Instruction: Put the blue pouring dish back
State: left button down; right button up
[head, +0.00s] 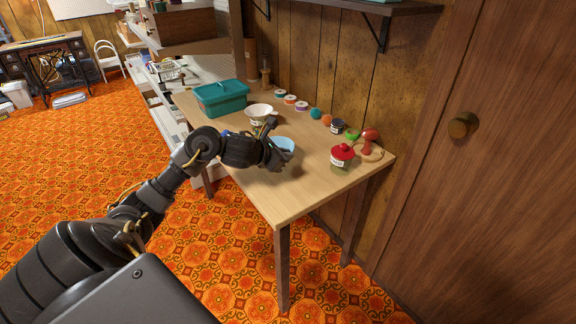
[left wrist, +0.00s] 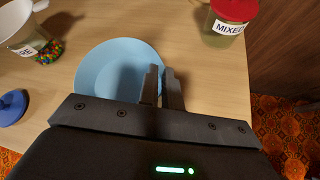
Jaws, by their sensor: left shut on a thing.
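The blue pouring dish (head: 285,144) is a shallow, round, light blue dish over the front middle of the wooden table (head: 290,205). It also shows in the left wrist view (left wrist: 115,68), where it looks empty. My left gripper (head: 272,158) is shut on the dish's rim; in the left wrist view its fingers (left wrist: 165,80) pinch the rim at the lower right. I cannot tell whether the dish touches the table. My gripper hides part of the dish in the head view. My right gripper is not in view.
A red-lidded jar (head: 342,158) labelled "MIXED" stands right of the dish. A white funnel-like vessel (head: 258,112) and a teal box (head: 220,98) stand left. A blue lid (left wrist: 12,106) lies near my gripper. The front corner is clear.

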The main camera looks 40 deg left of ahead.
aim_at(287, 173)
pick_arm(q)
jog(key=shift+w+d+f, duration=0.15)
jog(key=shift+w+f, duration=0.15)
jog(key=shift+f, duration=0.1)
notch_tip(287, 173, down, 2)
jog(key=shift+f+b, duration=0.25)
jog(key=shift+b, duration=0.1)
jog(key=shift+f, duration=0.35)
jog(key=c, duration=1.6)
grip_release()
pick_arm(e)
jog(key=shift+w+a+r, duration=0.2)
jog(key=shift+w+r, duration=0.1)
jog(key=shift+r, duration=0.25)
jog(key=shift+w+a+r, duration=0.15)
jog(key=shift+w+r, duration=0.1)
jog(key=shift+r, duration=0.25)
